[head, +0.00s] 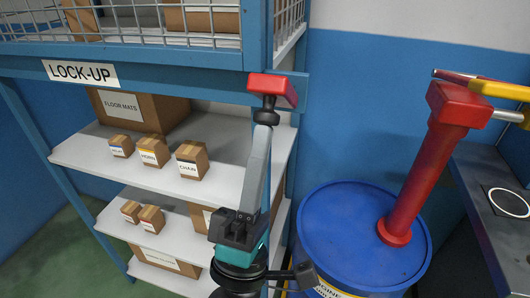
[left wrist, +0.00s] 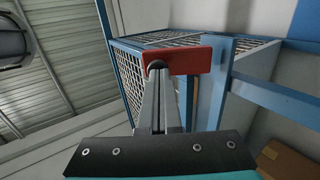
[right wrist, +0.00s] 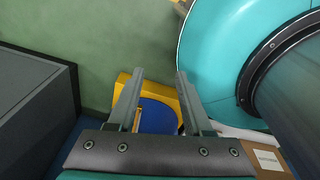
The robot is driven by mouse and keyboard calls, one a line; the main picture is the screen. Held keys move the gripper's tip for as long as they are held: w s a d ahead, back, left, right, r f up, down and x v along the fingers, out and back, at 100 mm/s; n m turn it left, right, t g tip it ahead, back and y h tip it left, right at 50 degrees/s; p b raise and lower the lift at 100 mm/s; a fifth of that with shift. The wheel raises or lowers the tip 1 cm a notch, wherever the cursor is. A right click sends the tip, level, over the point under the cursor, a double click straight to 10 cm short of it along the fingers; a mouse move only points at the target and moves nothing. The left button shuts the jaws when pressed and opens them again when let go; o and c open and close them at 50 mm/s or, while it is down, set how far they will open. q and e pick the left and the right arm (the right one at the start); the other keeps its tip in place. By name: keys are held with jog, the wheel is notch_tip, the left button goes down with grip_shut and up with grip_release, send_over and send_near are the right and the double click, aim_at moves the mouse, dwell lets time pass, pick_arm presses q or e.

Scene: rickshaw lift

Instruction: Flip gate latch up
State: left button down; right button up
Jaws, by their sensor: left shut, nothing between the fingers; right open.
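The gate latch (head: 272,88) is a red block at the corner post of the blue caged lock-up. It also shows in the left wrist view (left wrist: 190,60) as a red bar lying roughly level across the cage corner. My left gripper (head: 265,115) is shut and empty, pointing up, with its tips right at the underside of the latch. In the left wrist view the tips (left wrist: 156,72) overlap the bar's left end; I cannot tell whether they touch it. My right gripper (right wrist: 156,75) is open and empty, pointing down, seen only in the right wrist view.
Shelves (head: 225,182) with several cardboard boxes stand below the cage. A blue drum (head: 350,225) with a red pump (head: 425,160) stands right of my left arm. A dark counter (head: 490,215) is at the right edge. Below my right gripper is a yellow-and-blue object (right wrist: 158,112).

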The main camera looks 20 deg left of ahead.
aim_at(264, 89)
pick_arm(q)
jog(key=r+g+p, duration=0.2)
jog(key=p, duration=0.5)
jog(key=r+g+p, duration=0.2)
jog(key=p, duration=0.5)
jog(key=w+r+g+y+p, duration=0.1)
jog(key=r+g+p, duration=0.1)
jog(key=p, duration=0.5)
jog(key=shift+r+n, duration=0.25)
jog(key=shift+n, duration=0.05)
jog(key=shift+w+r+p, duration=0.15)
jog(key=shift+r+p, duration=0.05)
jog(key=shift+p, duration=0.2)
jog(key=shift+w+r+p, duration=0.95)
jog(key=shift+r+p, duration=0.15)
jog(key=shift+p, duration=0.25)
pick_arm(e)
notch_tip(264, 89, up, 25)
jog(key=s+a, duration=0.1)
jog(key=s, duration=0.1)
jog(key=shift+s+a+r, duration=0.15)
pick_arm(q)
jog(key=shift+r, duration=0.35)
pick_arm(e)
jog(key=shift+s+r, duration=0.1)
jog(key=shift+s, duration=0.05)
